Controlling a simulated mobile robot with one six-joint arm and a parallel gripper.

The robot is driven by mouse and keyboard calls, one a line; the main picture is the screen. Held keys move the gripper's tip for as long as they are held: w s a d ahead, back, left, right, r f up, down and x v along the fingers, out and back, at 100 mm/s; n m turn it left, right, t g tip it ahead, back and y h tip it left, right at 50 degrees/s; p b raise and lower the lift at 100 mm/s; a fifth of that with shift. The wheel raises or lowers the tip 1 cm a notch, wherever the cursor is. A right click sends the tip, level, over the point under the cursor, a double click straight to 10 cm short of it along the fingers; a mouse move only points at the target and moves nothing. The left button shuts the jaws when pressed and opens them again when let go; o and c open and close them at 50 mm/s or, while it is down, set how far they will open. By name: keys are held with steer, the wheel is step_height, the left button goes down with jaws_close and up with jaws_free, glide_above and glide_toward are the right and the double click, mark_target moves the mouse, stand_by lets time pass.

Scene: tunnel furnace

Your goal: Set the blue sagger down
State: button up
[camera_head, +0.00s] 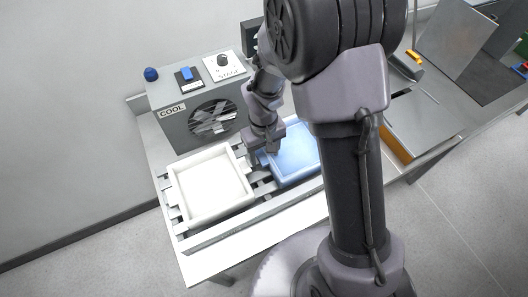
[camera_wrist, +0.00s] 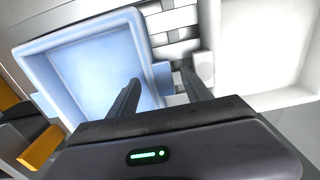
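The blue sagger (camera_head: 296,152), a shallow square tray, appears to rest level on the slatted rack, partly hidden behind my arm in the head view. In the wrist view, the blue sagger (camera_wrist: 95,70) fills the left side, with a small side tab toward the middle. My gripper (camera_head: 262,158) is at the sagger's left side, above the rack. In the wrist view, my gripper (camera_wrist: 161,80) has its fingers spread, with the tab between them and visible gaps. A white sagger (camera_head: 208,187) sits on the rack to the left.
A grey cooling unit (camera_head: 210,112) with a fan and a "COOL" label stands behind the rack. A stage panel with a knob (camera_head: 223,64) is on top. A slatted gap (camera_wrist: 178,45) separates the two saggers. A metal bench with orange edging (camera_head: 396,150) is at right.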

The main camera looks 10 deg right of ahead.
steer(key=s+d+r+m+t+y+p, duration=0.1)
steer(key=s+r+p, duration=0.1)
steer(key=r, duration=0.9)
steer(key=s+d+r+m+t+p, duration=0.1)
steer(key=r+m, duration=0.1)
steer(key=r, duration=0.8)
steer(key=s+d+r+m+t+y, duration=0.1)
steer(key=s+r+m+t, duration=0.2)
steer(key=s+r, duration=0.6)
steer(key=s+m, duration=0.2)
steer(key=s, duration=0.2)
steer(key=shift+d+r+t, duration=0.2)
steer(key=shift+d+t, duration=0.05)
steer(key=shift+t, duration=0.15)
step_height(320, 180, down, 15)
steer(key=b, duration=1.5)
steer(key=shift+f, duration=0.15)
